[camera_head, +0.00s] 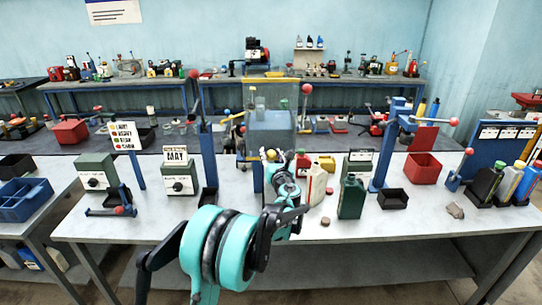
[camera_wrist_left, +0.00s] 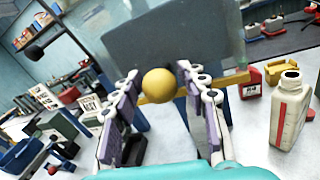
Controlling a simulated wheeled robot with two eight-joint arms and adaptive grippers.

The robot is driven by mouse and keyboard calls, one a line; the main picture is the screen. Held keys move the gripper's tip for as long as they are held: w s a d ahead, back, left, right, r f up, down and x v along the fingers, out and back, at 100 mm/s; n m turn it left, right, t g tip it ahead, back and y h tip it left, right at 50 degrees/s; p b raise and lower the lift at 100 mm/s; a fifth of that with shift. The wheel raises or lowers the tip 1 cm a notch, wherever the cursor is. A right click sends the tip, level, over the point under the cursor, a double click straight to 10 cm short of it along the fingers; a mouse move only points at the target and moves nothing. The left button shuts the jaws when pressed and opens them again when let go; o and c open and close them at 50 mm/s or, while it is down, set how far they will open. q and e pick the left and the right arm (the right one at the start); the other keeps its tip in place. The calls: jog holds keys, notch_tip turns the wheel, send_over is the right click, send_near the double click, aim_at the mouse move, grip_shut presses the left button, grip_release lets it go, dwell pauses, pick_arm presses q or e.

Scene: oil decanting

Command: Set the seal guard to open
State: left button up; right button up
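A yellow ball knob (camera_wrist_left: 158,85) sits in front of a grey translucent panel (camera_wrist_left: 150,45) in the left wrist view. In the head view the knob (camera_head: 270,155) shows small at the front of the clear-walled tank (camera_head: 272,130), which has a yellow top edge. I take this panel with the knob to be the seal guard, but no label confirms it. My left gripper (camera_wrist_left: 163,108) is open, its two fingers on either side of the knob with gaps between. In the head view the left gripper (camera_head: 277,166) partly hides the tank's lower front. My right gripper is not in view.
A cream jug (camera_head: 315,184), a dark green container (camera_head: 351,197) and a red can (camera_head: 302,163) stand right of my left gripper. A blue post with a red-knobbed lever (camera_head: 207,150) stands to its left. Grey dial boxes (camera_head: 180,179) stand farther left.

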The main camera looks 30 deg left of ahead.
pick_arm(q)
jog(key=shift+d, duration=0.1)
jog(key=v, duration=1.2)
jog(key=s+d+f+n+g+h+b, duration=0.2)
jog(key=s+d+f+n+h, duration=0.2)
jog(key=s+n, duration=0.6)
jog(key=s+d+f+n+g+h+b, duration=0.2)
jog(key=s+d+f+n+h, duration=0.2)
jog(key=s+d+f+n, duration=0.4)
jog(key=s+d+f+n+g+h+b, duration=0.2)
jog(key=s+d+f+n, duration=0.4)
jog(key=s+n, duration=0.5)
jog(key=shift+s+d+f+n+h+b, duration=0.4)
jog(key=shift+s+d+h, duration=0.25)
jog(key=shift+h, duration=0.45)
